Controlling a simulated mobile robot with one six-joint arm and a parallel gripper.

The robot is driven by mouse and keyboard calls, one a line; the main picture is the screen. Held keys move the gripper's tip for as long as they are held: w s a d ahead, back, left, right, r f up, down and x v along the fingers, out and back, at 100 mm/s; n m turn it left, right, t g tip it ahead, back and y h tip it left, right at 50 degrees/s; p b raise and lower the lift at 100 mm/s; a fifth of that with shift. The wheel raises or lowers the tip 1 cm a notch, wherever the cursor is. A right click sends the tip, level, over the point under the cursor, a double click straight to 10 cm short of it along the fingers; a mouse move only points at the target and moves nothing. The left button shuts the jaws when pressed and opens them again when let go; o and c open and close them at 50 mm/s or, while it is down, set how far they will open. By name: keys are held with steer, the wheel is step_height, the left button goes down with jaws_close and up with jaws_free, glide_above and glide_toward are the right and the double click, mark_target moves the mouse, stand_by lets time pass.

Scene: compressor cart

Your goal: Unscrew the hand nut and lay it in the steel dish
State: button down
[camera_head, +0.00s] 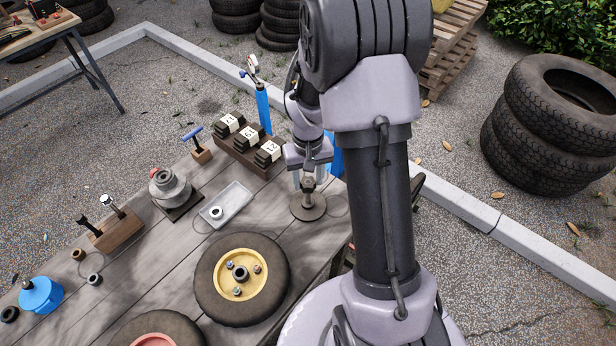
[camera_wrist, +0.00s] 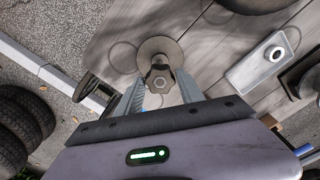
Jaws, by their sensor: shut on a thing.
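The dark, lobed hand nut (camera_wrist: 160,79) sits at the top of a post on a round grey base plate (camera_head: 309,208). My gripper (camera_head: 308,182) reaches down over it from above. In the wrist view my gripper (camera_wrist: 160,86) has a finger on each side of the nut and is shut on it. The nut is still over the base plate; whether its thread is engaged cannot be seen. The shallow rectangular steel dish (camera_head: 212,219) lies on the bench to the left of the base plate, with a pale ring (camera_wrist: 275,54) inside it.
A wheel with a yellow rim (camera_head: 240,278) lies in front of the dish. A wooden rack of numbered dark blocks (camera_head: 249,137) and a blue cylinder (camera_head: 263,108) stand behind. A grey fitting (camera_head: 170,186) stands left. Bare planks lie between base plate and dish.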

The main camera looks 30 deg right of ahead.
steer(key=shift+n, duration=0.6)
steer(key=shift+n+p, duration=0.45)
steer(key=shift+n, duration=0.65)
steer(key=shift+r+n+p, duration=0.1)
steer(key=shift+n+p, duration=0.3)
steer(key=shift+n, duration=0.8)
steer(key=shift+n+p, duration=0.4)
steer(key=shift+n, duration=0.7)
